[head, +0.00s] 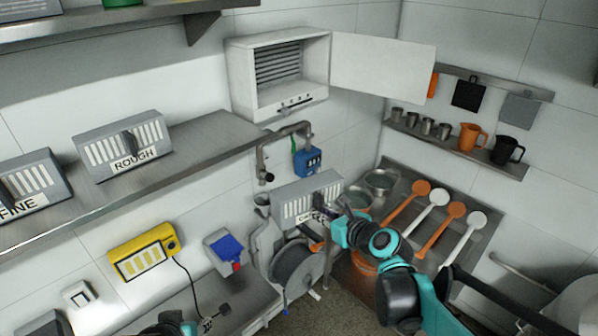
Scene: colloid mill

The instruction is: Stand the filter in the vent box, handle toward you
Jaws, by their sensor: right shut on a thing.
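The vent box (245,80) is a white wall cabinet at the upper middle. Its door (385,65) is swung open to the right, and dark slats show inside above a bottom ledge. My right gripper (328,214) is shut on a grey slotted filter (307,198) by its front, below the vent box. The filter's label starts with "CA"; my gripper hides the rest. Two similar filters stand on the shelf at left: one marked ROUGH (123,146) and one marked FINE (32,181). Only a bit of my left arm shows at the bottom edge; its jaws are not clear.
A bent pipe (284,134) and a blue box (307,161) are on the wall between filter and vent box. The steel shelf (205,143) runs left. Ladles (440,230) and pots lie at right. A yellow device (145,252) hangs lower left.

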